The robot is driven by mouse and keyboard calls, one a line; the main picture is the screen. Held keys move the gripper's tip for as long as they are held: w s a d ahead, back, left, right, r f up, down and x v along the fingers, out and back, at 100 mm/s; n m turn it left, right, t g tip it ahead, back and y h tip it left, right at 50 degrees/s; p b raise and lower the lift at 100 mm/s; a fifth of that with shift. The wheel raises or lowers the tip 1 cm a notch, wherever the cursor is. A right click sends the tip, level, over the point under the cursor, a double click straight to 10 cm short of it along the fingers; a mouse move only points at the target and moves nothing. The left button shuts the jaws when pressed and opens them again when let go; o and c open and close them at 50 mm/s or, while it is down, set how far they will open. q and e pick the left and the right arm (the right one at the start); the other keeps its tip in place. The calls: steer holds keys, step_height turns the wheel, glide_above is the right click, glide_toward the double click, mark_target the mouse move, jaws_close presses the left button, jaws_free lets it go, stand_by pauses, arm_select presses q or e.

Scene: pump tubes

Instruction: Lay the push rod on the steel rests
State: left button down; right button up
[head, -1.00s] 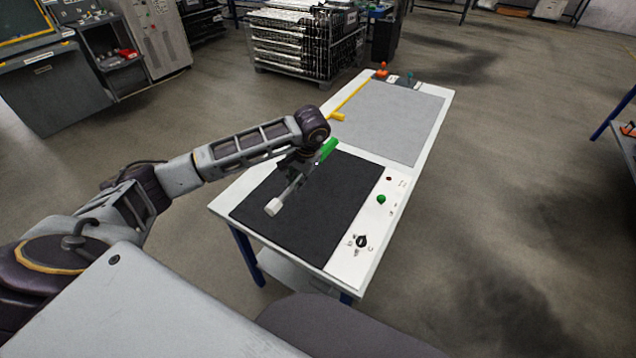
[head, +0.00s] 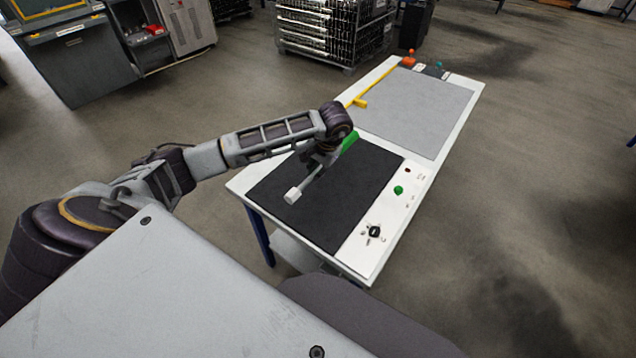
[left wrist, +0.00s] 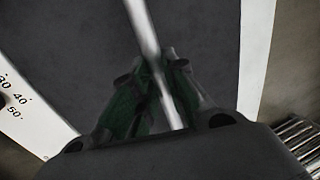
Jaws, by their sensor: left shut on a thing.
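I cannot tell the gap between rod and mat. In the left wrist view the pale shaft (left wrist: 146,25) runs up between the two fingers (left wrist: 160,62); that picture is dark and blurred. I cannot make out the steel rests in either view. My right gripper is not in view.
The white table (head: 365,268) also bears a grey mat (head: 420,115), a yellow T-shaped tool (head: 360,102), a green knob (head: 398,190) and a black dial (head: 374,231). Orange and teal items stand at its far end. A wire crate (head: 335,35) stands on the floor behind.

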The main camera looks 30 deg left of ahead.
arm_select(q)
step_height(320, 180, down, 2)
steer(key=shift+f, duration=0.35)
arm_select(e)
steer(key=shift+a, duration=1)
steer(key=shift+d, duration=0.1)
